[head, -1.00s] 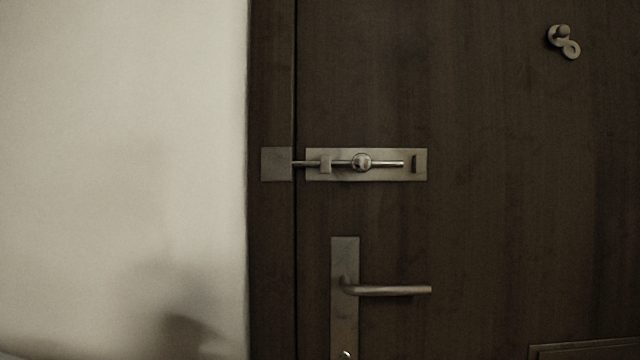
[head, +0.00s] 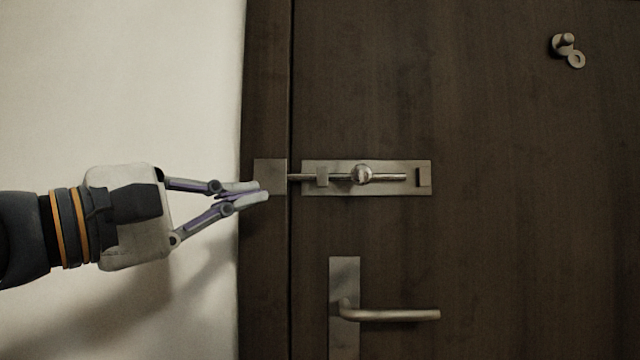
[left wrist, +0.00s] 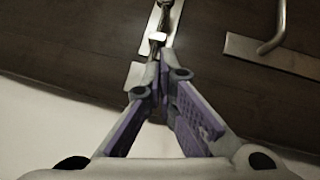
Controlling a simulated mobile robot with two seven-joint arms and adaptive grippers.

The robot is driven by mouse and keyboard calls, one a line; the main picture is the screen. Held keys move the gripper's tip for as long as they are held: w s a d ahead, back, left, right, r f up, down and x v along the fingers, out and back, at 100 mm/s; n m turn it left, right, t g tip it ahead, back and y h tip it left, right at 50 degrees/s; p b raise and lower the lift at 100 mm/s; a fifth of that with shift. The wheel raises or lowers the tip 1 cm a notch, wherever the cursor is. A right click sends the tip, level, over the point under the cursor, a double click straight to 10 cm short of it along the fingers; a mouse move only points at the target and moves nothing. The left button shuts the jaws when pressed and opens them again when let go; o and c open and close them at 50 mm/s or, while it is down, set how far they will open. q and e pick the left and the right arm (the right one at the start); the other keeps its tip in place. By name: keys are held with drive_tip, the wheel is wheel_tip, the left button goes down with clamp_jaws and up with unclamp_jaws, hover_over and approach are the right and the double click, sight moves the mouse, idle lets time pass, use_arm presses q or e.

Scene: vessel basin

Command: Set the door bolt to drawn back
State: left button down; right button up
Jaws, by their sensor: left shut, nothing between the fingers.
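The door bolt (head: 395,177) is a metal rod with a round knob (head: 363,174) on a plate (head: 423,189) fixed to the dark door. Its left end crosses the door gap to the keeper plate (head: 269,167) on the frame. My left gripper (head: 266,192) is shut and empty, its fingertips in front of the keeper plate in the head view, left of the knob. Whether they touch it I cannot tell. In the left wrist view the shut fingers (left wrist: 157,72) point along the bolt, and the bolt plate (left wrist: 172,20) shows beyond them. My right gripper is not in view.
A lever handle (head: 395,315) sticks out below the bolt and also shows in the left wrist view (left wrist: 275,35). A small peephole with a cover (head: 566,48) is at the upper right. A pale wall (head: 120,80) lies left of the frame. The door right of the bolt is clear.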

sight(365, 180)
use_arm(q)
drive_tip(key=x, duration=0.7)
drive_tip(key=shift+w+d+f, duration=0.15)
drive_tip(key=shift+w+d, duration=0.1)
drive_tip(key=shift+d, duration=0.05)
drive_tip(key=d, duration=0.2)
drive_tip(key=shift+d+r, duration=0.3)
drive_tip(key=shift+r, duration=0.1)
drive_tip(key=shift+d+r, duration=0.15)
drive_tip(key=shift+d, duration=0.35)
drive_tip(key=shift+d, duration=0.1)
drive_tip(key=d, duration=0.5)
drive_tip(key=shift+d, duration=0.25)
